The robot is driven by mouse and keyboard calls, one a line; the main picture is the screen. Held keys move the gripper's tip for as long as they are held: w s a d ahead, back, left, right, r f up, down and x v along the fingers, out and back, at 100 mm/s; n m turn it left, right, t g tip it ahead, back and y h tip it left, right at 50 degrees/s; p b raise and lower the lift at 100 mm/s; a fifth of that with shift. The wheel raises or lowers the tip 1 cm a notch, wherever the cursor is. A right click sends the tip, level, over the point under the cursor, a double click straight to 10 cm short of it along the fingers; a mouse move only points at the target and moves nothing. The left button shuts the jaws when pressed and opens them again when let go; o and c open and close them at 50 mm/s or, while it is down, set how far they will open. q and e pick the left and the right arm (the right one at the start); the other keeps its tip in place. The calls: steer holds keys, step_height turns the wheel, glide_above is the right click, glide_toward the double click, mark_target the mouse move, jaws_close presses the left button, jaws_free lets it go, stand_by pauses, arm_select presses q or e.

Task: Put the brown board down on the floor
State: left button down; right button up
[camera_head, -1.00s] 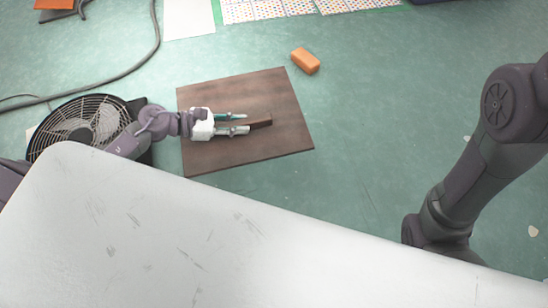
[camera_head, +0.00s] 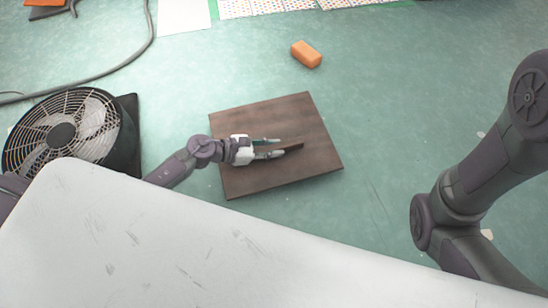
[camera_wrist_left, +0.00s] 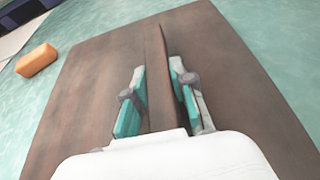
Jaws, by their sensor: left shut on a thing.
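The brown board (camera_head: 285,115) is a flat, dark wooden rectangle with a raised strip (camera_head: 292,148) along its middle. It shows beyond the white table edge, over the green floor. My left gripper (camera_head: 280,149) reaches over the board from the left and is shut on the strip. In the left wrist view the teal-padded fingers (camera_wrist_left: 158,93) stand on either side of the strip (camera_wrist_left: 155,45), and the board (camera_wrist_left: 95,75) spreads out around them. I cannot tell whether the board's underside touches the floor. My right gripper is out of view; only my right arm shows.
A black fan (camera_head: 65,130) stands left of the board. An orange block (camera_head: 306,54) lies on the floor beyond it. The white table (camera_head: 180,240) fills the front. A grey hose (camera_head: 125,68) runs at the upper left. The floor right of the board is clear.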

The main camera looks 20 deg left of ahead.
arm_select(q)
steer(key=shift+w+d+f+b, duration=0.1)
steer(key=shift+d+f+b, duration=0.1)
steer(key=shift+f+b, duration=0.15)
step_height(320, 180, down, 4)
steer(key=b, duration=0.3)
steer(key=shift+r, duration=0.35)
steer(key=c, duration=1)
jaws_free()
steer(key=shift+o, duration=0.2)
steer(key=p+v, duration=0.5)
steer(key=v, duration=0.6)
steer(key=shift+s+a, duration=0.1)
steer(key=shift+s, duration=0.1)
steer(key=shift+s+a+r, duration=0.1)
steer(key=shift+s+a, duration=0.05)
steer(key=shift+a, duration=0.15)
